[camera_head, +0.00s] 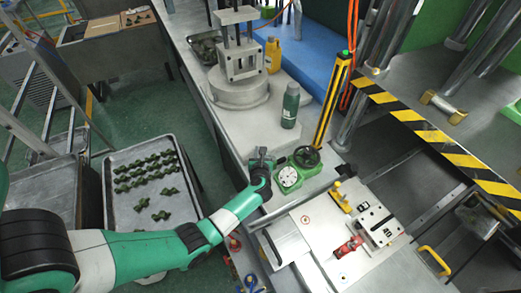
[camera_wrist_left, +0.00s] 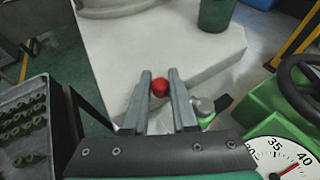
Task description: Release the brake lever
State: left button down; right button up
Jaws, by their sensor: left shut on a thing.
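The brake lever shows as a red ball knob (camera_wrist_left: 159,87) between my left gripper's fingers in the left wrist view. Its shaft is not clearly visible. My left gripper (camera_wrist_left: 159,76) is shut on this knob, with a finger on each side. In the head view, the left gripper (camera_head: 262,155) is at the near edge of the grey bench, left of a green unit with a white dial (camera_head: 288,177) and a dark handwheel (camera_head: 306,156). There the gripper hides the knob. My right gripper is not in view.
A green bottle (camera_head: 290,105) and a yellow-black post (camera_head: 332,100) stand behind the handwheel. A press (camera_head: 238,92) stands on the bench further back. Red and yellow clamps sit on the plate at right.

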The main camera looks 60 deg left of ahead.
pick_arm(q)
jog(key=m+t+h+p, duration=0.1)
jog(key=p, duration=0.1)
jog(key=w+a+m+t+h+p, duration=0.1)
jog(key=m+t+p, duration=0.1)
jog(key=p, duration=0.1)
jog(key=shift+w+r+m+h, duration=0.1)
jog(key=shift+r+m+h, duration=0.1)
jog(key=shift+m+h, duration=0.1)
jog(key=shift+w+a+f+m+t+h+p, duration=0.15)
jog(key=shift+w+m+t+h+p, duration=0.1)
jog(key=shift+m+t+h+p, duration=0.3)
jog(key=shift+w+d+f+m+t+h+p, duration=0.15)
jog(key=shift+w+m+t+h+p, duration=0.1)
jog(key=shift+m+t+h+p, duration=0.3)
jog(key=shift+a, duration=0.1)
jog(key=c, duration=0.7)
grip_release()
jog(key=shift+w, duration=0.1)
jog(key=shift+r, duration=0.1)
